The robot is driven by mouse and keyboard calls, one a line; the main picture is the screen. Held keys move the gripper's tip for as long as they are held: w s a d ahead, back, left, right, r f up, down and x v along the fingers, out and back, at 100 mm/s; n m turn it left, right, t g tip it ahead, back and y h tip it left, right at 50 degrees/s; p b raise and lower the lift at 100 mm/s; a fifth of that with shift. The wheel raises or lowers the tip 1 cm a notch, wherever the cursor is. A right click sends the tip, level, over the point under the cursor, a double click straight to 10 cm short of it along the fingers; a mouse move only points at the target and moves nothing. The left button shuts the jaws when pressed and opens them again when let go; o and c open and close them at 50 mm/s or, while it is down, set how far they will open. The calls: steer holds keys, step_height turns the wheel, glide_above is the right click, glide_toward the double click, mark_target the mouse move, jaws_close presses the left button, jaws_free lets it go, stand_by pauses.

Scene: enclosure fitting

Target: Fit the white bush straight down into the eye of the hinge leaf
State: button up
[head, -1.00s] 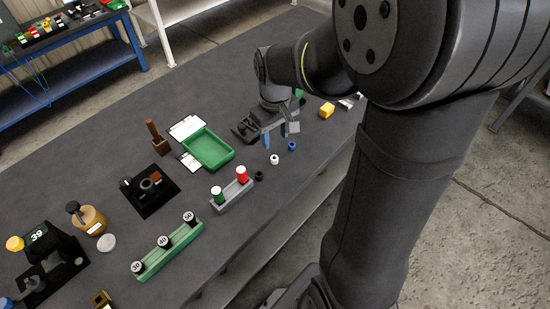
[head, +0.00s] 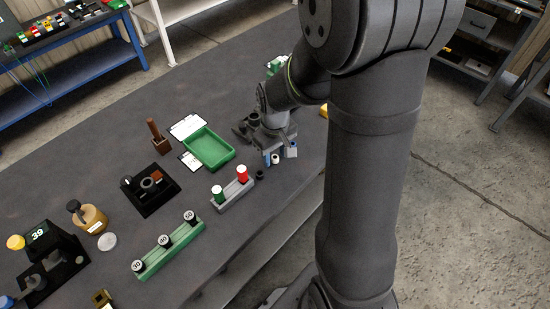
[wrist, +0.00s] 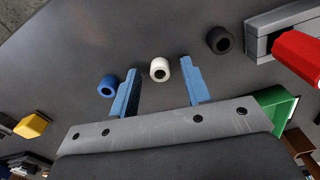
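The white bush (wrist: 160,69) is a short hollow cylinder standing on the bench. In the wrist view it lies between the blue fingers of my gripper (wrist: 162,88), near their tips, with gaps on both sides. My gripper is open and empty. In the head view my gripper (head: 278,157) is low at the bench's near side, with the white bush (head: 275,159) between its fingers.
A blue bush (wrist: 107,86) stands just outside the left finger in the wrist view; a black bush (wrist: 219,40) is beyond the right one. A grey rack (head: 233,196) with red and green cylinders and a green tray (head: 228,158) are nearby. The bench's near edge is close.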

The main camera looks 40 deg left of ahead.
mark_target(276, 157)
jaws_close()
steer(key=shift+r, duration=0.1)
steer(key=shift+r, duration=0.35)
step_height(276, 157, up, 4)
steer(key=shift+w+d+f, duration=0.1)
steer(key=shift+d+f, duration=0.05)
steer(key=w+d+r, duration=0.5)
steer(key=d+r, duration=0.1)
steer(key=d, duration=0.4)
steer(key=a+r+n, duration=0.1)
steer(key=a+n, duration=0.3)
steer(key=a, duration=2)
steer(key=shift+r+n, duration=0.3)
steer(key=shift+n, duration=0.1)
steer(key=shift+w, duration=0.1)
